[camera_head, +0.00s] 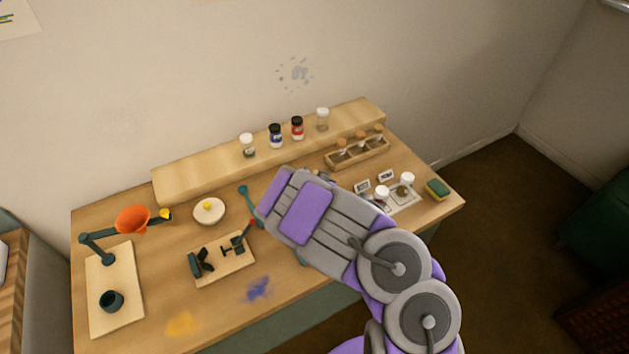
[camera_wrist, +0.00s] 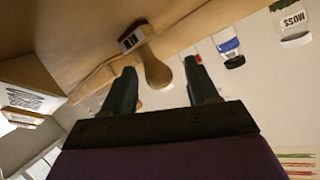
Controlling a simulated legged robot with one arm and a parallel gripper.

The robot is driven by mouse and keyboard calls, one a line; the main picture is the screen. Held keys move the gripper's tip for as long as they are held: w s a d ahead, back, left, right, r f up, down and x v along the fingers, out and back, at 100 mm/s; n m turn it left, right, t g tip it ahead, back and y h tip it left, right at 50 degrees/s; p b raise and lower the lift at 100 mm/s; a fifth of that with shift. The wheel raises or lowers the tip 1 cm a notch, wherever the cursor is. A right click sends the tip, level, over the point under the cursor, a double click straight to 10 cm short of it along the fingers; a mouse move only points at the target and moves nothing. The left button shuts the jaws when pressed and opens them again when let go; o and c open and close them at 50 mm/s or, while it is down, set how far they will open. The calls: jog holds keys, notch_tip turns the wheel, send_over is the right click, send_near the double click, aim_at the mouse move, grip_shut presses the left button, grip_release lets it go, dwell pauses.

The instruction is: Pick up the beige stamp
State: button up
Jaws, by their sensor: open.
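The beige stamp (camera_wrist: 155,68) shows in the wrist view, with a rounded beige handle and a dark-and-white base at its far end. The picture is turned, with the wooden surface along the top. My gripper (camera_wrist: 161,66) is open, and its two dark fingers lie on either side of the handle in the picture. I see a gap on both sides of the handle; how deep it sits between the fingers I cannot tell. In the head view my arm covers the gripper and hides most of the stamp's area.
In the head view, jars (camera_head: 276,136) stand on the wooden shelf (camera_head: 190,185) behind my arm. A wooden tool board (camera_head: 225,270) and an orange lamp (camera_head: 132,219) are at the left.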

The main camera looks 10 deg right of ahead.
aim_at(314, 171)
jog(key=shift+b+x, duration=0.5)
jog(key=shift+x, duration=1.05)
grip_shut()
